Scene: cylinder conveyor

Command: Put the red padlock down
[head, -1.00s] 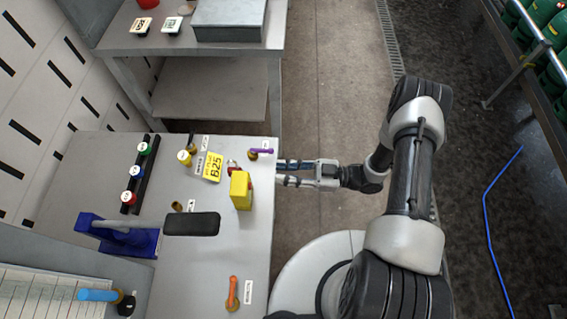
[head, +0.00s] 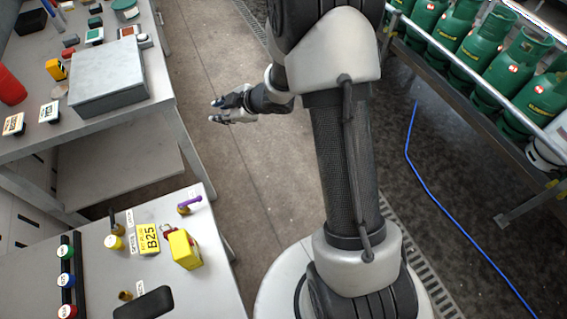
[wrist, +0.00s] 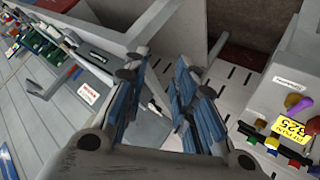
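My gripper (head: 216,111) is over the floor to the right of the back table, with its fingertips apart and nothing seen between them. In the wrist view its blue-padded fingers (wrist: 165,90) are also apart, with the background showing through the gap. A small red piece (head: 167,231) sits beside the yellow block (head: 185,249) on the near table. It may be the red padlock, but it is too small to be sure. No padlock is clear in the wrist view.
The back table (head: 120,118) carries a grey box (head: 108,78), a red cylinder (head: 10,88) and labelled pieces. Green gas cylinders (head: 452,40) stand at right.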

